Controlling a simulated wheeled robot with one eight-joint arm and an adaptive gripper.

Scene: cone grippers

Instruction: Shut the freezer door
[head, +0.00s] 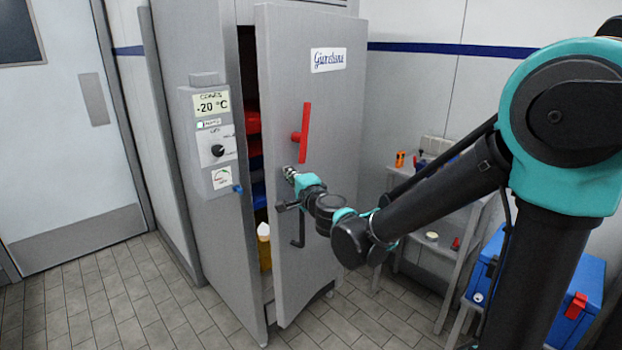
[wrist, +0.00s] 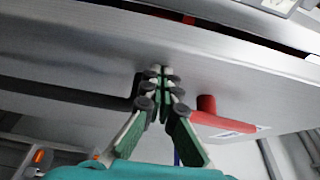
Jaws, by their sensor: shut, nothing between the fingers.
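The grey freezer door (head: 337,130) stands partly open, with a dark gap between it and the freezer body (head: 205,150). It carries a white label and a red handle (head: 302,136), and a dark lever hangs lower down. My gripper (head: 290,174) is at the door's edge, below the red handle. In the wrist view its fingertips (wrist: 161,75) are together with nothing between them, at or very near the door panel (wrist: 200,65); I cannot tell if they touch. The red handle (wrist: 208,118) is just right of the fingers there.
Coloured trays and a yellow container (head: 264,247) show inside through the gap. A grey shelf table (head: 440,250) with small items stands right of the door. A blue cool box (head: 570,295) is at lower right. Tiled floor (head: 110,300) is clear at left.

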